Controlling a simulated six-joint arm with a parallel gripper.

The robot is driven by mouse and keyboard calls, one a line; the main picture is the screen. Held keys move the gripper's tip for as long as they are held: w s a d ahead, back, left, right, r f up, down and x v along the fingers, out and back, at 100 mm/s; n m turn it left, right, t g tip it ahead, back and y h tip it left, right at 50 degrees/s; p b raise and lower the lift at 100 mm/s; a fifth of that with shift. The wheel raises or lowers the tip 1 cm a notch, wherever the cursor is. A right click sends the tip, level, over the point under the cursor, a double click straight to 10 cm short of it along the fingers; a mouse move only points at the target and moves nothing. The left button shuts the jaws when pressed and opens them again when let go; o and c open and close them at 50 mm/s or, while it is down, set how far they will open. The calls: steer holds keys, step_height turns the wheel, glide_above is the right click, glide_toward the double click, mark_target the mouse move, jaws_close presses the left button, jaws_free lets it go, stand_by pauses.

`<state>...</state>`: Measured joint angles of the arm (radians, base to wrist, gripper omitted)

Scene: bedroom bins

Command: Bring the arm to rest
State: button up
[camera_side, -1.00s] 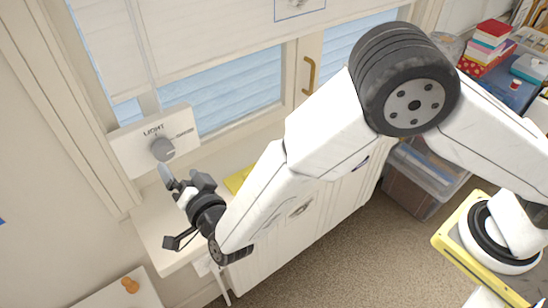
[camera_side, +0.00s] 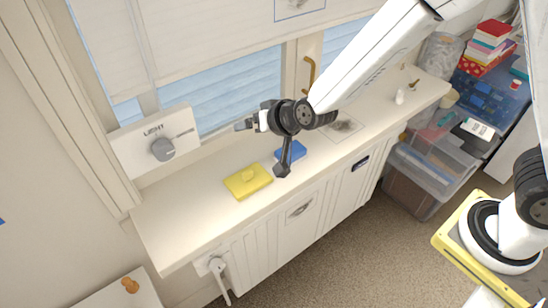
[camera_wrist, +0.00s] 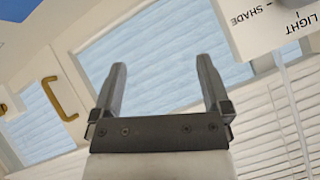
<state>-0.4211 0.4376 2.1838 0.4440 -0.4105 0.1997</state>
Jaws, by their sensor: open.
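My gripper (camera_side: 250,124) is in the air above the white cabinet top in the side view, in front of the window and to the right of the light panel. In the wrist view my gripper (camera_wrist: 162,85) shows two dark fingers spread apart with nothing between them. The white light panel (camera_side: 125,155) with its grey knob (camera_side: 163,149) is on the wall at the left, apart from my gripper. A corner of the panel (camera_wrist: 250,35) also shows in the wrist view, with the words LIGHT and SHADE upside down.
Clear plastic bins (camera_side: 425,165) stand on the floor at the right. A brass window handle (camera_side: 308,76) sticks out behind my arm.

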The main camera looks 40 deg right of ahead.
steer(key=s+d+n+g+h, duration=0.2)
steer(key=s+d+g, duration=0.5)
steer(key=s+d, duration=1)
steer(key=shift+s+d+f+n+g, duration=0.2)
steer(key=shift+s+f+n+g, duration=0.1)
steer(key=shift+s+f+n, duration=0.25)
steer(key=shift+r, duration=0.1)
